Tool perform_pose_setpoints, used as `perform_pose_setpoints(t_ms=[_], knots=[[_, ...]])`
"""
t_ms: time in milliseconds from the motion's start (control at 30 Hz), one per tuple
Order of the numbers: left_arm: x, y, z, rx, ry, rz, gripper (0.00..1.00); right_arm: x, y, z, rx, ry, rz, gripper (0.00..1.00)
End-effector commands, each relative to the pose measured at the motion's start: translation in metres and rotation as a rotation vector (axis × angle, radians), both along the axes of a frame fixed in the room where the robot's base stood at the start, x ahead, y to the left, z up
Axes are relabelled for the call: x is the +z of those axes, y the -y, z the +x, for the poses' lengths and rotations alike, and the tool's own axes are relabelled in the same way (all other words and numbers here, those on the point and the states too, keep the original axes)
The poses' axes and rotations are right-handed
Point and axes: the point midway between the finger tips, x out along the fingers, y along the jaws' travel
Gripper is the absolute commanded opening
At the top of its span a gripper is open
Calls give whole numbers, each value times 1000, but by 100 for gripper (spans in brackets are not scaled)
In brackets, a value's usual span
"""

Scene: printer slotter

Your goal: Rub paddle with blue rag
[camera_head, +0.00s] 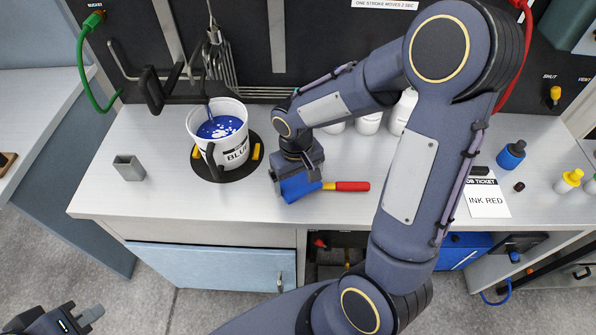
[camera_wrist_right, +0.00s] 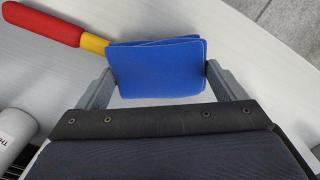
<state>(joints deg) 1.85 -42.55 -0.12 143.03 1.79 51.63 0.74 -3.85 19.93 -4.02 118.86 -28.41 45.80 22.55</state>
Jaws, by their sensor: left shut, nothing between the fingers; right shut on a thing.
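The blue rag (camera_head: 300,187) is between the fingers of my right gripper (camera_head: 291,184), low over the bench. In the right wrist view the folded rag (camera_wrist_right: 157,68) spans the gap between both fingertips. The paddle (camera_head: 347,186) has a red handle and a yellow neck and points right. In the right wrist view the paddle (camera_wrist_right: 52,25) runs in under the rag; its far end is hidden there. I cannot tell whether rag and paddle touch. My left gripper (camera_head: 88,317) is shut and empty at the bottom left, over the floor, far from both.
A white bucket of blue ink (camera_head: 218,155) stands on a dark round base left of my right gripper. A grey square cup (camera_head: 129,167) stands further left. White bottles (camera_head: 368,123) stand behind my right arm. A job ticket reading INK RED (camera_head: 486,195) lies at right.

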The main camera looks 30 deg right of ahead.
Motion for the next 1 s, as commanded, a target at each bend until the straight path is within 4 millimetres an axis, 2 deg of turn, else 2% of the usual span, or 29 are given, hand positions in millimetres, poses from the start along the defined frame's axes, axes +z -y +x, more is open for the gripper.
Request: perform_pose_setpoints(t_ms=[133, 367, 800, 1000], knots=[[-2, 0, 0, 0, 0, 0, 0, 0, -5, -7, 1, 1, 0, 72], [-8, 0, 0, 0, 0, 0, 0, -4, -5, -8, -1, 1, 0, 72], [-5, 0, 0, 0, 0, 0, 0, -6, 14, 22, -2, 2, -2, 72], [-5, 0, 0, 0, 0, 0, 0, -7, 18, 27, -2, 3, -2, 73]])
